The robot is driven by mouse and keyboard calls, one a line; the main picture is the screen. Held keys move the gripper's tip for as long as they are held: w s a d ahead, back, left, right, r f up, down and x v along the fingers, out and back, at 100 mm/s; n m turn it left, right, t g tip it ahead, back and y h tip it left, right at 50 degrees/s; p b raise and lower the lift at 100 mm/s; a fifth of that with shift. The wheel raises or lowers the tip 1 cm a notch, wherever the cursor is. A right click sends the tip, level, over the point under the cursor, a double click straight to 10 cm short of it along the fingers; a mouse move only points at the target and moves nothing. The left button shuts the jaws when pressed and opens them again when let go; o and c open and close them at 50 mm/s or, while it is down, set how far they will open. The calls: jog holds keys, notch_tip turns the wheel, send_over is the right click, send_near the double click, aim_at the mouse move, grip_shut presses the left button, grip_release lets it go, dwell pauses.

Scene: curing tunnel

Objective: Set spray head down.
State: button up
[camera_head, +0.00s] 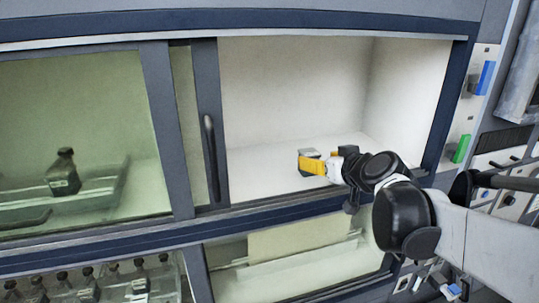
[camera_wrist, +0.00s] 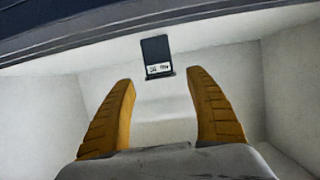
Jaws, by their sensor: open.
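A small dark item with a white label (camera_wrist: 157,55), possibly the spray head, is upright in the wrist view, beyond and between my fingertips. In the head view its dark top (camera_head: 308,152) shows behind the yellow fingers, inside the open right bay of the cabinet. My gripper (camera_head: 312,167) reaches into this bay from the right. In the wrist view my gripper (camera_wrist: 160,77) has its two yellow fingers wide apart with nothing between them. The fingers hide part of the item in the head view, and I cannot tell its exact shape.
The bay has a pale floor (camera_head: 260,179) and bare walls, with free room left of my gripper. A dark frame post with a handle (camera_head: 210,150) bounds it on the left. Behind the left glass stands a dark bottle (camera_head: 63,173). Several bottles stand below.

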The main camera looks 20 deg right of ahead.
jog(key=v, duration=0.4)
jog(key=shift+s+r, duration=0.1)
jog(key=shift+s, duration=0.2)
jog(key=s+a+f+g+y, duration=0.2)
jog(key=s+a+f+g, duration=0.2)
jog(key=s+a+f, duration=0.55)
jog(key=s+a+f+g+h, duration=0.2)
jog(key=s+a+f+g, duration=0.1)
jog(key=s+f, duration=0.3)
jog(key=shift+s+a, duration=0.25)
jog(key=shift+s, duration=0.35)
jog(key=shift+s+a+r, duration=0.1)
